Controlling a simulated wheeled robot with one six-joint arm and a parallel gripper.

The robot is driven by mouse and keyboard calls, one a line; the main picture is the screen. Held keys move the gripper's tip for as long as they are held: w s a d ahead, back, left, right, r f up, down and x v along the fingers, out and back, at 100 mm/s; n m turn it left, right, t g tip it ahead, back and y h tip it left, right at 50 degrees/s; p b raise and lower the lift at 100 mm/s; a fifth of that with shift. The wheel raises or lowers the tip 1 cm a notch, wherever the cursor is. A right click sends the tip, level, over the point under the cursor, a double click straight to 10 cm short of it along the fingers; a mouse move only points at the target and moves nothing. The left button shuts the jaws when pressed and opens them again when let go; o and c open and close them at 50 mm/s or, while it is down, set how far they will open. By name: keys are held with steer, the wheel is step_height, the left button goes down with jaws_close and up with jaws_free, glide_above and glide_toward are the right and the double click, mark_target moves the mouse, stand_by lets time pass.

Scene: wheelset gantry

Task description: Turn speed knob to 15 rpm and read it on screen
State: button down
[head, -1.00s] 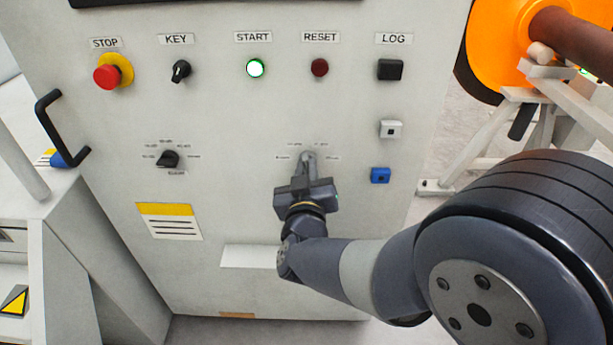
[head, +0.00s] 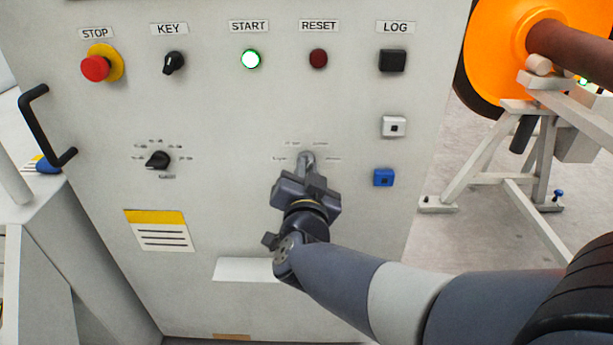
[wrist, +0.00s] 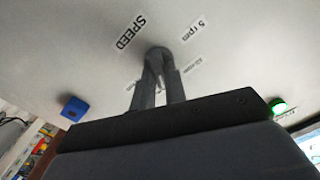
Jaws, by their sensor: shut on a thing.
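The speed knob (wrist: 158,51) is a small dark round knob on the pale panel, mostly hidden behind my fingers in the wrist view. My gripper (head: 306,163) is shut on it at the panel's lower middle, its body tilted with the right end lower. In the wrist view the two fingers (wrist: 158,67) close around the knob from either side. The knob's pointer is hidden, and no screen reading is visible.
A second black selector (head: 158,160) sits to the left. Above are the red stop button (head: 97,68), key switch (head: 174,63), lit green start button (head: 250,59) and reset button (head: 318,59). A blue square part (head: 384,177) sits close on the right.

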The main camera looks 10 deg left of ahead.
steer(key=shift+m, duration=0.3)
steer(key=c, duration=1.4)
jaws_free()
steer(key=shift+c, duration=0.2)
steer(key=p+v, duration=0.1)
steer(key=v, duration=0.9)
steer(key=shift+s, duration=0.4)
steer(key=b+x, duration=0.1)
steer(key=x, duration=0.9)
steer(key=shift+w+d, duration=0.1)
steer(key=shift+w, duration=0.35)
